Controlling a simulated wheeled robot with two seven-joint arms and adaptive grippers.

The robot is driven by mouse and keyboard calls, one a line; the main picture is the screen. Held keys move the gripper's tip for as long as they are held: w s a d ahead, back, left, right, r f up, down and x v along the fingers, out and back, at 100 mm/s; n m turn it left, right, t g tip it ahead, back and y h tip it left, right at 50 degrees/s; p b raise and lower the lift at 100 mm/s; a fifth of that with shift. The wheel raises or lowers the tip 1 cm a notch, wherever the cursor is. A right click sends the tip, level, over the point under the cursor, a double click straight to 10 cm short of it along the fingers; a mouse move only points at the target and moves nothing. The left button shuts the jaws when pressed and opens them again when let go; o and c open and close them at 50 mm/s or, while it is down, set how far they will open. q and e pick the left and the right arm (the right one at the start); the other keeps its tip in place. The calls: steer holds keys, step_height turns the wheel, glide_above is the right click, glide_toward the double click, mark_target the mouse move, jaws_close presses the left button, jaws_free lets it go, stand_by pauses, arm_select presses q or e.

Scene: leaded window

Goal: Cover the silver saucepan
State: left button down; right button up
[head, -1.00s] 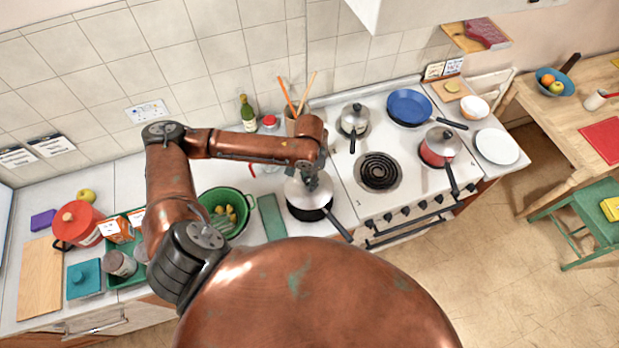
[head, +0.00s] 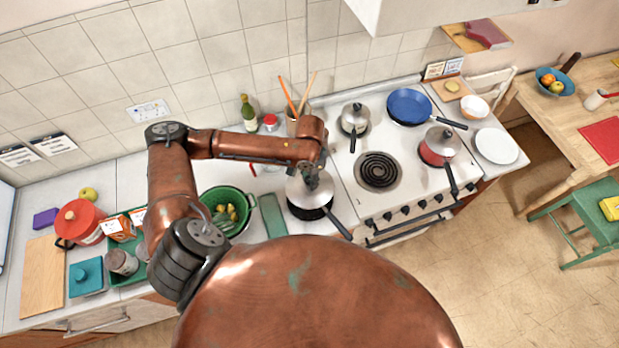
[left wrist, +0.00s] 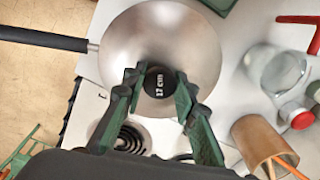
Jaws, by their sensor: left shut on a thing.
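My left gripper (head: 311,178) is over the counter just left of the stove, fingers pointing down. It is shut on the black knob of a silver lid (head: 298,190); the knob, marked "17 cm", shows between the fingers in the left wrist view (left wrist: 158,82). The lid (left wrist: 125,50) is over a dark-sided saucepan (head: 307,213) with a black handle; I cannot tell whether it touches the rim. A silver saucepan (head: 353,122) stands on the back left burner, its black handle toward the front. It seems to have a dark-knobbed lid on it. My right gripper is out of view.
The front left burner (head: 378,170) is bare. A blue frying pan (head: 408,106) and a red saucepan (head: 434,155) stand on the stove. A utensil pot (head: 292,125), a wine bottle (head: 248,115) and a green colander (head: 208,200) are near my left arm.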

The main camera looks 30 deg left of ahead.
arm_select(q)
steer(key=shift+f+p, duration=0.2)
steer(key=shift+p, duration=0.3)
stand_by(0.7)
steer(key=c, duration=1.5)
jaws_free()
steer(key=shift+o, duration=0.2)
steer(key=o, duration=0.5)
steer(key=shift+o, duration=0.2)
steer(key=shift+r+p, duration=2.4)
steer(key=shift+p, duration=0.4)
steer(key=shift+r, duration=1.1)
